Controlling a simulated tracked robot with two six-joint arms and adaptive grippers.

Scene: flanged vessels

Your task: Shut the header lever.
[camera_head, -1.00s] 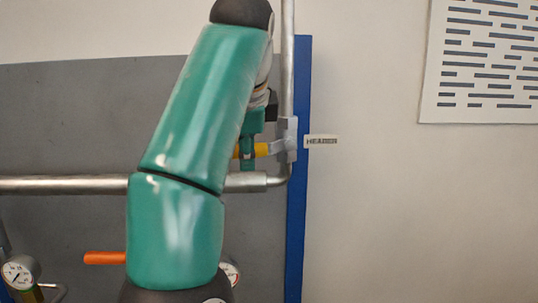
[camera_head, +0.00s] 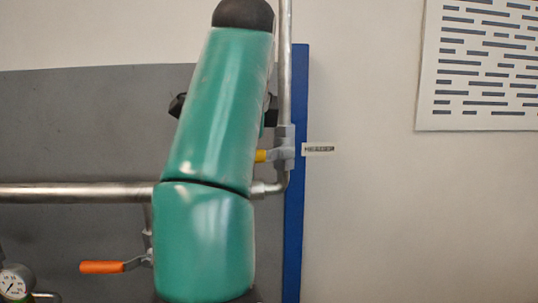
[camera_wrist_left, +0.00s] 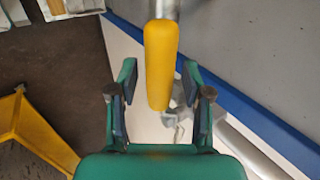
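The header lever is a yellow handle (camera_head: 261,156) on a grey valve body (camera_head: 284,150) on the vertical pipe, beside a small header label (camera_head: 318,149). In the head view my green left arm hides most of the handle, which points left from the valve. In the left wrist view the yellow handle (camera_wrist_left: 160,65) runs down from the top towards the palm. My left gripper (camera_wrist_left: 162,95) is open, its fingers on either side of the handle with gaps showing at both sides. In the head view the gripper is mostly hidden behind the arm. My right gripper is not in view.
A horizontal pipe (camera_head: 75,192) crosses the grey panel (camera_head: 80,125). Below it are an orange lever (camera_head: 102,267) and a pressure gauge (camera_head: 14,281). A blue post (camera_head: 294,230) stands behind the valve.

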